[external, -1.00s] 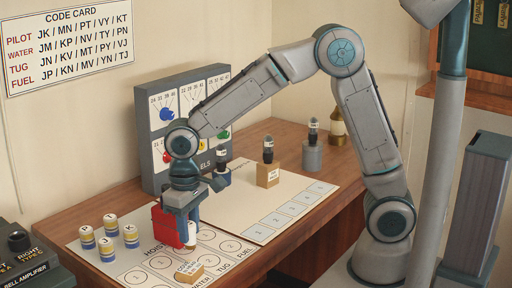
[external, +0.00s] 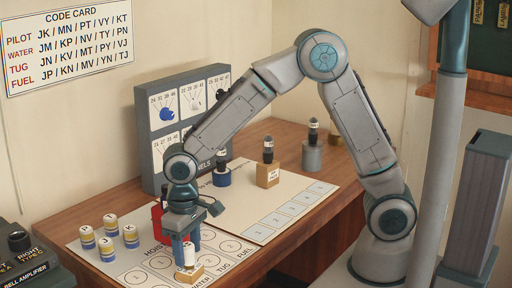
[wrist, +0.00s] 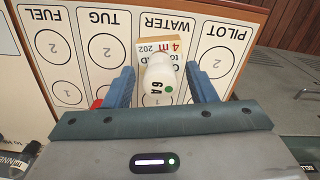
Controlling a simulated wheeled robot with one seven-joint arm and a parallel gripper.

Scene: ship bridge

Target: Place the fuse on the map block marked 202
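The fuse is a small white cylinder marked 6A with a green dot. In the wrist view the fuse (wrist: 160,82) is upright between my fingers, with a narrow gap on each side. In the external view the fuse (external: 189,256) appears to stand on a small wooden block (external: 188,275). That block (wrist: 144,52) shows a label with "4 m" and 202 in the wrist view, partly hidden by the fuse. My gripper (wrist: 162,86) points down around the fuse, its blue fingers open. It is over the board's front edge in the external view (external: 186,257).
Several yellow-blue-white pieces (external: 109,240) stand left on the board. A red object (external: 157,220) is behind my gripper. A wooden block with a black-topped piece (external: 268,174), a blue-based piece (external: 222,178) and a grey cylinder (external: 312,156) stand further back. A dial panel (external: 160,144) stands behind.

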